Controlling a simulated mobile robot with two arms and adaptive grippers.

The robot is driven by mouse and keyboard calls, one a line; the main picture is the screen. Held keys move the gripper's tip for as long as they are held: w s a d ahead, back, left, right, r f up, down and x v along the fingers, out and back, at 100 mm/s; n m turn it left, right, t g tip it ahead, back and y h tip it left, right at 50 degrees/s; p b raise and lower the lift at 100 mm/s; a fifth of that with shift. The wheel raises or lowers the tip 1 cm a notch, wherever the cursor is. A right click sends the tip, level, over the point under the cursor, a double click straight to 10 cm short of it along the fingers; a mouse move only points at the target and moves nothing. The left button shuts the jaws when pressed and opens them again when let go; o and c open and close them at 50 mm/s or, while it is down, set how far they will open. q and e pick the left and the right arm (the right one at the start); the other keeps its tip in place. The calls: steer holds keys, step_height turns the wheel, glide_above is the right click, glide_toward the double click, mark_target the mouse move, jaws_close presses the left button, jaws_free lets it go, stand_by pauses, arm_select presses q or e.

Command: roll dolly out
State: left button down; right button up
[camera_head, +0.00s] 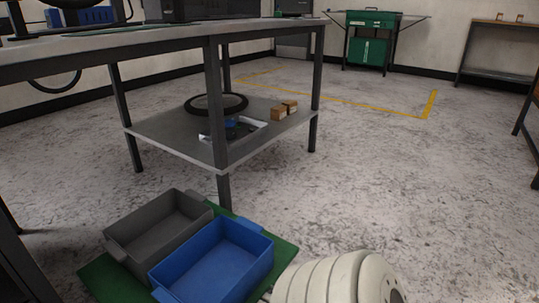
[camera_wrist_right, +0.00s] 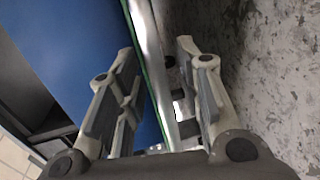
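A green flat platform (camera_head: 108,281), which looks like the dolly, lies on the floor at the bottom of the head view. It carries a grey bin (camera_head: 120,250) and a blue bin (camera_head: 166,269), side by side and both empty. Its wheels are hidden. My right gripper (camera_wrist_right: 156,50) is open in the right wrist view. Its fingers are on either side of a pale metal edge with a green line, beside a large blue surface; I cannot tell whether they touch it. My white right arm shows at the bottom of the head view. My left gripper is not in view.
A workbench (camera_head: 268,33) with a lower shelf (camera_head: 170,138) stands just behind the platform; the shelf holds a black ring (camera_head: 240,98) and small boxes (camera_head: 279,113). Open floor lies to the right. A green cabinet (camera_head: 368,52) and yellow floor lines (camera_head: 432,104) are farther back.

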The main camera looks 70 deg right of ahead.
steer(key=v, duration=1.2)
